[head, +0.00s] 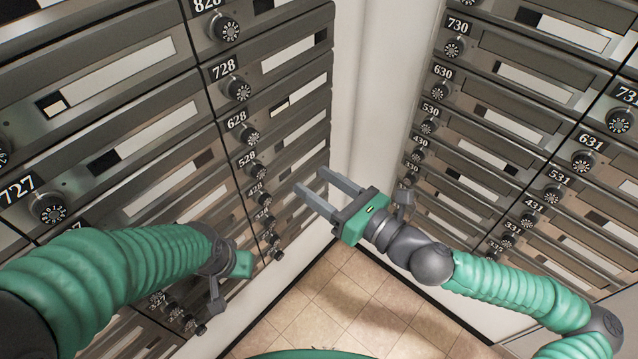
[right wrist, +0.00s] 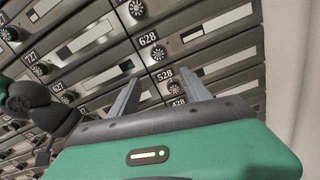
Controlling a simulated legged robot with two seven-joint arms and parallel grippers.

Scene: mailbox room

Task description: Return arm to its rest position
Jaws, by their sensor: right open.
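My right arm (head: 505,283) is green and grey and comes in from the lower right in the head view. Its gripper (head: 320,189) is open and empty, with its two grey fingers pointing left toward the left bank of mailboxes. In the right wrist view the open fingers (right wrist: 162,93) stand apart in front of mailboxes near 528, with nothing between them. My left arm (head: 120,265) comes in from the left, low in front of the left bank. Its gripper end (head: 240,264) shows only in part, and its fingers cannot be made out.
A left mailbox bank (head: 165,140) with round dials and number labels fills the left. A right bank (head: 520,130) fills the right. A white corner wall (head: 375,80) lies between them. Tiled floor (head: 335,305) shows below and looks clear.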

